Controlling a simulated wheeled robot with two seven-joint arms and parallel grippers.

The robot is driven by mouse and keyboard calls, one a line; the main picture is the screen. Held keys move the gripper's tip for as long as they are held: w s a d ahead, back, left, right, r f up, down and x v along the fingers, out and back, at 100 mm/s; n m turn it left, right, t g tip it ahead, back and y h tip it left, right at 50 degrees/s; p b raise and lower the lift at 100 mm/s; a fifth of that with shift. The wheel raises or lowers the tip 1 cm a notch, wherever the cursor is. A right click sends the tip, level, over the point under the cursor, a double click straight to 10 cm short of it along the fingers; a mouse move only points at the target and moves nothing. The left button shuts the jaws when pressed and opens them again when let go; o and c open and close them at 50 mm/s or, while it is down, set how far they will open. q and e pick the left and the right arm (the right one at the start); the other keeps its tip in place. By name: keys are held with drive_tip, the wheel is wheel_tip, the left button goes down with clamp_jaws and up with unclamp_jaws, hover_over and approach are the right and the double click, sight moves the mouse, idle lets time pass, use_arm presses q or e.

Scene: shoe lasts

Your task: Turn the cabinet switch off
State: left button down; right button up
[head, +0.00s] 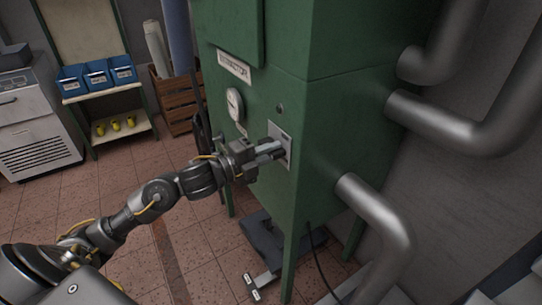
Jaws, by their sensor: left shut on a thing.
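The green cabinet (335,115) stands in the middle of the head view on green legs. I cannot tell the switch's position. My right gripper is not in view.
A pedal (252,287) lies on the tiled floor below. A shelf (105,92) with blue bins stands at the back left.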

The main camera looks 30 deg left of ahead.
use_arm(q)
drive_tip(key=shift+f+m, duration=0.1)
drive_tip(key=shift+m, duration=0.2)
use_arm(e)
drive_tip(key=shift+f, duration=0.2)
use_arm(q)
drive_tip(key=c, duration=1.4)
unclamp_jaws()
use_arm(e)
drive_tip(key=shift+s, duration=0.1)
use_arm(q)
drive_tip(key=shift+o, duration=0.2)
